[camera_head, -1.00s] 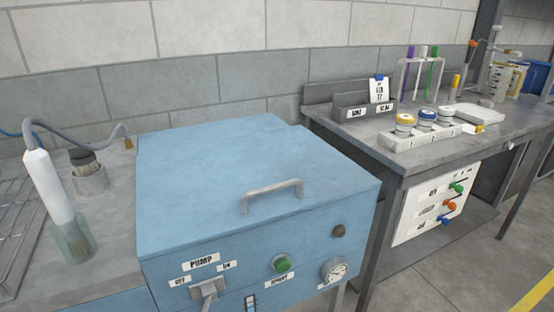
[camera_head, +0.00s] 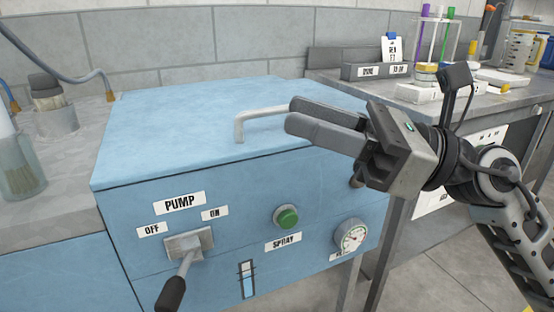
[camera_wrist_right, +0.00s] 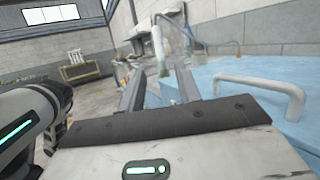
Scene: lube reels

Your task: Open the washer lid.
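The blue washer (camera_head: 150,215) stands in front of me with its flat lid (camera_head: 180,115) shut. A grey bar handle (camera_head: 262,112) rises from the lid's front part, and its right end is hidden behind my right gripper in the head view. My right gripper (camera_head: 290,114) has come in from the right, over the lid's front right part. Its two fingers are apart, empty and point left, with their tips near the handle's right end. In the right wrist view the gripper (camera_wrist_right: 158,78) is open, and the handle (camera_wrist_right: 262,84) is right of both fingers, not between them. My left gripper is not in view.
A brush in a glass jar (camera_head: 22,165) stands left. A bench with a tube rack (camera_head: 432,40) stands to the right.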

